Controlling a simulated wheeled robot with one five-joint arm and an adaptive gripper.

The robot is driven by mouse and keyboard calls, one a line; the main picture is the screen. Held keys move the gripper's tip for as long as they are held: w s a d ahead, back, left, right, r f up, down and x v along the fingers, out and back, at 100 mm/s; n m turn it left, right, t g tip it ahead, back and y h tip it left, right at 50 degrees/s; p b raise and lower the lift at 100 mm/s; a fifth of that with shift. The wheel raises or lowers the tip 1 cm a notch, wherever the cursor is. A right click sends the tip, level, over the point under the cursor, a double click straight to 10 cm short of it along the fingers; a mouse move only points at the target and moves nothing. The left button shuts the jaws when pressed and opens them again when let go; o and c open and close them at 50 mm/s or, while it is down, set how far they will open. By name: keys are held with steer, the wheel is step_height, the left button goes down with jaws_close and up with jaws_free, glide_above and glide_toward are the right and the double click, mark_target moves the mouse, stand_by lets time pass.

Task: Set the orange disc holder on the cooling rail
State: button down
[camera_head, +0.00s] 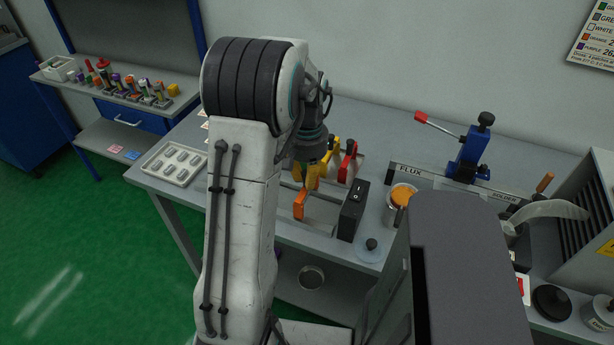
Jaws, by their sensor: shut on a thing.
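My gripper (309,168) hangs below my dark wrist, over the middle of the grey bench. An orange piece (299,206), which looks like the orange disc holder, shows just below and slightly left of it. The gripper is shut; its grip is small and partly hidden by my arm and wrist. Yellow pieces (312,178) show close around the fingertips. A red holder (347,161) stands to the right on a grey plate. Grey bars (330,191) lie beside the orange piece and appear to be the cooling rail. I cannot tell whether the orange piece touches them.
A black switch box (353,211) stands right of the bars. Beyond it are an orange-filled cup (401,195) and a blue clamp (469,155) with a red-tipped lever. A grey tray (173,163) lies left. My arm hides part of the bench.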

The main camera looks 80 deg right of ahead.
steer(key=shift+f, duration=0.25)
steer(key=c, duration=0.6)
jaws_free()
steer(key=shift+r, duration=0.15)
steer(key=shift+r+p, duration=2.7)
steer(key=shift+r, duration=0.7)
